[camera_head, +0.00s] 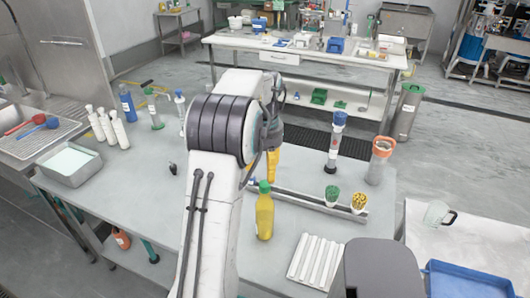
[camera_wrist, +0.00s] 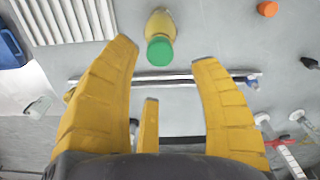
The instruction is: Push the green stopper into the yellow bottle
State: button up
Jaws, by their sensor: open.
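The yellow bottle (camera_head: 265,217) stands upright on the grey table, just in front of a metal rail. The green stopper (camera_head: 264,187) sits at its mouth; I cannot tell how deep it is in. In the wrist view the green stopper (camera_wrist: 160,52) faces the camera, with the yellow bottle (camera_wrist: 160,22) behind it at the top. My gripper (camera_wrist: 165,58) has its yellow fingers spread, with nothing between them. In the head view my gripper (camera_head: 272,165) shows behind and above the bottle, partly hidden by my arm, apart from the stopper.
A white ribbed rack (camera_head: 319,261) lies right of the bottle. Green-topped (camera_head: 332,195) and yellow-topped (camera_head: 358,202) holders stand by the rail (camera_head: 308,203). A blue-capped tube (camera_head: 336,140) and an orange-rimmed container (camera_head: 380,160) stand behind. White bottles (camera_head: 108,127) stand at left.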

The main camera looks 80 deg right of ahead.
aim_at(265, 182)
jog(key=shift+r, duration=2.9)
jog(key=shift+d, duration=0.15)
